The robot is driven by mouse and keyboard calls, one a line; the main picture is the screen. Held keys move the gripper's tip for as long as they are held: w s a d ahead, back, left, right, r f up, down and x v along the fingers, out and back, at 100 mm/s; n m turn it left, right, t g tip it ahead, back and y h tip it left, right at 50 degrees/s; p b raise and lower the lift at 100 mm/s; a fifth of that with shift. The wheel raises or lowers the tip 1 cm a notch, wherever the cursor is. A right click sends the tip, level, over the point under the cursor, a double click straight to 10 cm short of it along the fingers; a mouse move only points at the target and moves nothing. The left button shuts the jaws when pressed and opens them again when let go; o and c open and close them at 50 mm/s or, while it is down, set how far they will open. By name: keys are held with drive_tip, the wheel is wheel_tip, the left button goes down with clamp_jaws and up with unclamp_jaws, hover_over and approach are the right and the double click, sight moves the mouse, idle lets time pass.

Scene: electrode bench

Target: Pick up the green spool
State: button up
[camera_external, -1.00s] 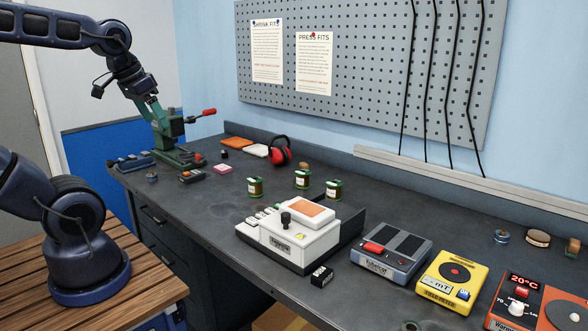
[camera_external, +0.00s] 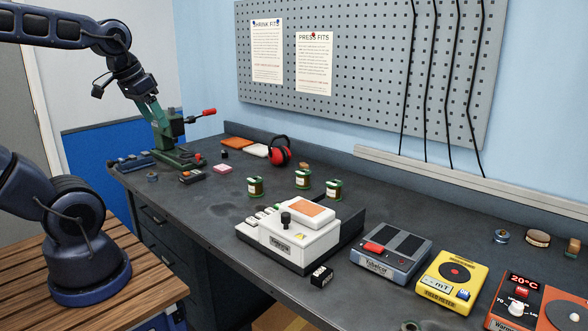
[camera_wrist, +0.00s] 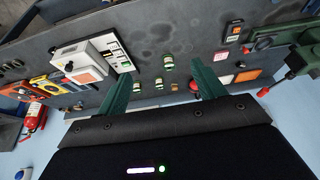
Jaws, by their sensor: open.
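Three similar short spools with green ends, dark bodies and pale labels stand upright on the grey bench: a left one (camera_external: 255,187), a middle one (camera_external: 302,180) and a right one (camera_external: 333,189). I cannot tell which one the task means. My gripper (camera_external: 160,127) is open and empty, well to the left of the spools and in front of the green vise. In the wrist view its two green fingers (camera_wrist: 163,75) are spread wide. A green-ended spool (camera_wrist: 168,64) shows between the fingers, far below.
The green vise (camera_external: 180,157) with a red handle stands at the left end. Red ear muffs (camera_external: 281,151) lie at the back. A white device (camera_external: 290,243) stands in front of the spools. A blue-grey device (camera_external: 391,250) and a yellow meter (camera_external: 450,281) stand to the right.

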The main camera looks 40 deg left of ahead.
drive_tip(key=w+m+g, duration=0.1)
drive_tip(key=w+m, duration=0.4)
drive_tip(key=w, duration=0.3)
drive_tip(key=m+g, duration=0.4)
drive_tip(key=m, duration=1.2)
hover_over(255, 179)
drive_tip(key=f, duration=1.9)
drive_tip(key=shift+s+f, duration=0.15)
drive_tip(key=shift+s, duration=0.05)
drive_tip(key=shift+w+f, duration=0.25)
drive_tip(key=shift+f, duration=0.3)
wheel_tip(255, 179, down, 11)
drive_tip(key=shift+w+a+r, duration=0.1)
drive_tip(key=shift+r, duration=0.2)
drive_tip(key=c, duration=1.2)
